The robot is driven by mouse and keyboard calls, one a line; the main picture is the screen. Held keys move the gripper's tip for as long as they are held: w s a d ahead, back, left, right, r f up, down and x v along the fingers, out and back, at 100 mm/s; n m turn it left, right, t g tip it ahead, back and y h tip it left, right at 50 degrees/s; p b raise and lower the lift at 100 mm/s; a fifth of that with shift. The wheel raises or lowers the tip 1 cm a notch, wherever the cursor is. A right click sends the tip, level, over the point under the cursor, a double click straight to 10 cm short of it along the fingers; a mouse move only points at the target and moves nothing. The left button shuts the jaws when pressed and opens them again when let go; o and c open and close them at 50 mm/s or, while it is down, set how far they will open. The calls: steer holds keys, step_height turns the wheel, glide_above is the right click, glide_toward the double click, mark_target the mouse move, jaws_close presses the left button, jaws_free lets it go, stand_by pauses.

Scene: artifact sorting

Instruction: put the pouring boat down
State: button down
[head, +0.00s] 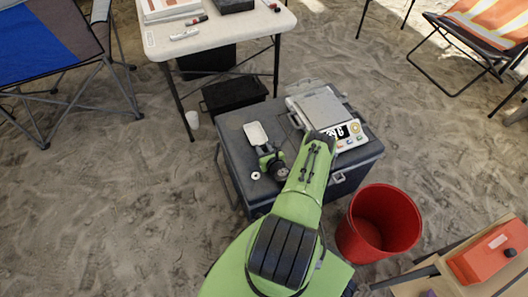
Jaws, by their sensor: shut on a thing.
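The pale, rounded rectangular pouring boat (256,133) is over the left part of the dark grey case top. My gripper (264,150) is shut on its near end. I cannot tell whether the boat touches the case top or is held just above it. The fingertips are small, and my wrist partly hides the grip.
The dark grey case (235,125) carries a scale (318,108) with a lit display at right and a small white ring (256,175). A red bucket (378,222) stands at right. A white table (225,28) is behind. Bare case top lies left of the boat.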

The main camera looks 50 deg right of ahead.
steer(key=c, duration=0.8)
jaws_free()
